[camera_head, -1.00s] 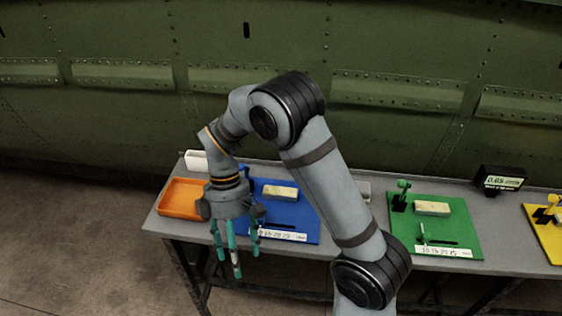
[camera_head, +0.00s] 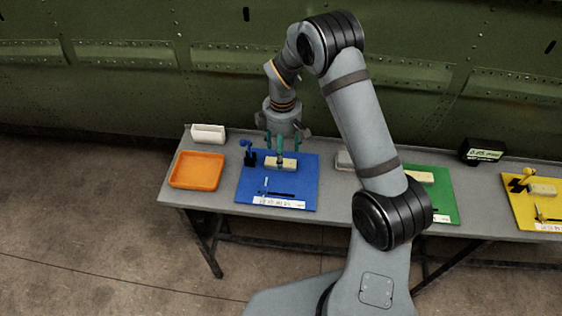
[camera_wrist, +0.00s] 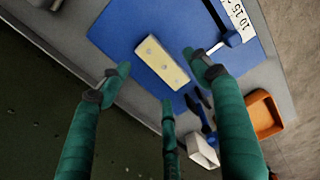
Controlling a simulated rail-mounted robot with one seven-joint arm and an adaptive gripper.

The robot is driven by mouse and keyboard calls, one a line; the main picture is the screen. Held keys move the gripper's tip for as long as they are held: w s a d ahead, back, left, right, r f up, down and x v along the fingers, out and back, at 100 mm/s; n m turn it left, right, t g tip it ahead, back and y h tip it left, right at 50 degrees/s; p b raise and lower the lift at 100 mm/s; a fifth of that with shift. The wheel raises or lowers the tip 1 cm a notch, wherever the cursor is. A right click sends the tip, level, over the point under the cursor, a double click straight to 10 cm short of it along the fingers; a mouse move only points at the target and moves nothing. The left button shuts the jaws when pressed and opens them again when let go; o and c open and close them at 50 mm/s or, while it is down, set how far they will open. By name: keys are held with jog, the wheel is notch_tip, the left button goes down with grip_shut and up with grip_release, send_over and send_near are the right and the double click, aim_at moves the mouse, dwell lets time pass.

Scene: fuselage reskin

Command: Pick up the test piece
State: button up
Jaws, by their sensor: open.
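A cream rectangular block with small holes in its top, probably the test piece, lies on the blue mat (camera_head: 249,187). It shows in the wrist view (camera_wrist: 161,62) and, partly covered by a finger, in the head view (camera_head: 291,165). My gripper (camera_head: 280,150) is open and empty with its green fingers pointing down over the block. In the wrist view my gripper (camera_wrist: 157,82) has its three fingers spread, one on either side of the block and one at its lower edge. I cannot tell how high the tips are.
A blue tool in a black holder (camera_head: 248,152) stands close left of the block. An orange tray (camera_head: 197,170) and a white bin (camera_head: 208,133) are further left. Green (camera_head: 443,195) and yellow (camera_head: 525,210) mats lie to the right. The green fuselage wall (camera_head: 120,90) rises behind the table.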

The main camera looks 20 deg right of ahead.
aim_at(289, 165)
jog(key=shift+w+f+p, duration=0.1)
jog(key=shift+f+p, duration=0.6)
jog(key=shift+f, duration=1.4)
jog(key=shift+c, duration=0.6)
jog(key=c, duration=1.1)
jog(key=shift+c, duration=0.3)
